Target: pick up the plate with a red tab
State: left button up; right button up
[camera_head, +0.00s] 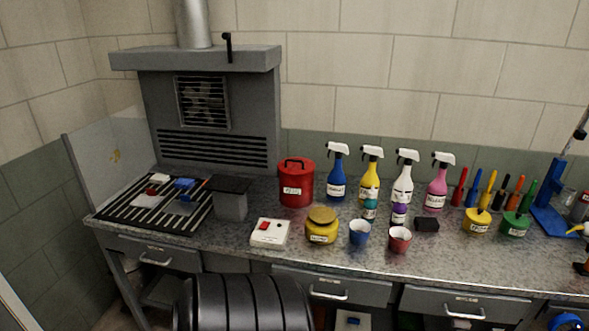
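A small light grey plate (146,201) with a red tab (151,191) lies on the black-and-white striped grate at the left end of the counter. Close to it on the same grate are a small plate with a white block (160,179), a blue block (185,183) and a grey plate (181,208). These are too small to make out in detail. Neither of my grippers shows in the head view.
The striped grate (115,214) sits under a grey fume hood (210,60). A grey box (230,203), red canister (296,185), white box with a red button (270,232) and yellow jar (322,227) stand to its right. A dark ribbed cylinder (245,303) is in front.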

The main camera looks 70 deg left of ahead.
aim_at(150, 201)
jog(key=j+u, duration=0.1)
jog(key=u, duration=3.35)
